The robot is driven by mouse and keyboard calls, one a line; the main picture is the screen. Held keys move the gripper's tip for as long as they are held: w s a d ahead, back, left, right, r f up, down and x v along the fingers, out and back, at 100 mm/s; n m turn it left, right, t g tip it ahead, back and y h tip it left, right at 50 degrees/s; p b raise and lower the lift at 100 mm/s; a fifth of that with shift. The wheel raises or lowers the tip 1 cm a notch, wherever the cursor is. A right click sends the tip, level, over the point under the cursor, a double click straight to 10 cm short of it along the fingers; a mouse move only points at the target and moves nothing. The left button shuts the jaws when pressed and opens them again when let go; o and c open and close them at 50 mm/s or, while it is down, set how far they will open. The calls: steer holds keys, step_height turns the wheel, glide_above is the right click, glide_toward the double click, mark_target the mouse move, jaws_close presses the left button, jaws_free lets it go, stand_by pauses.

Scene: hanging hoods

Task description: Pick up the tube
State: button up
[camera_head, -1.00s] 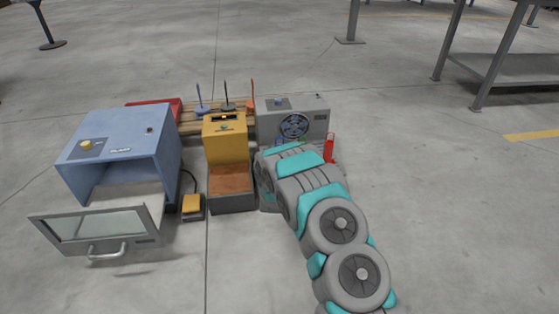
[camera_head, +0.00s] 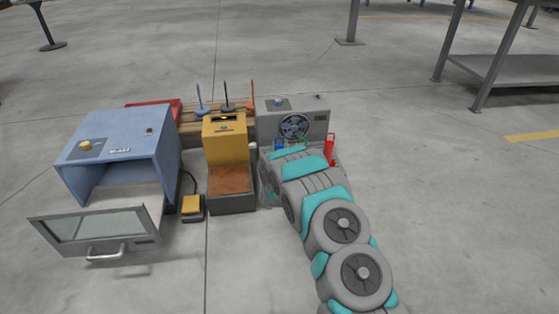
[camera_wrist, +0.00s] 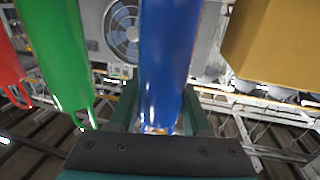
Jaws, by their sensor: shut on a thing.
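A blue tube (camera_wrist: 168,60) stands between the fingers of my gripper (camera_wrist: 160,112) in the wrist view, and the gripper is shut on it. In the head view the blue tube (camera_head: 279,145) shows only in part, just beyond my arm. A green tube (camera_wrist: 66,60) and a red tube (camera_wrist: 8,60) are to its left in the wrist view, apart from the gripper. In the head view the green tube (camera_head: 300,142) and the red tube (camera_head: 329,146) are to its right. My arm hides the gripper there. I cannot tell whether the blue tube is clear of its support.
A grey fan unit (camera_head: 312,112) stands behind the tubes. A yellow machine (camera_head: 226,140) is close on the left, with a blue hood (camera_head: 120,140) and its open glass front (camera_head: 95,225) farther left. The floor on the right (camera_head: 440,200) is clear.

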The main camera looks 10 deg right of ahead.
jaws_close()
stand_by(0.3)
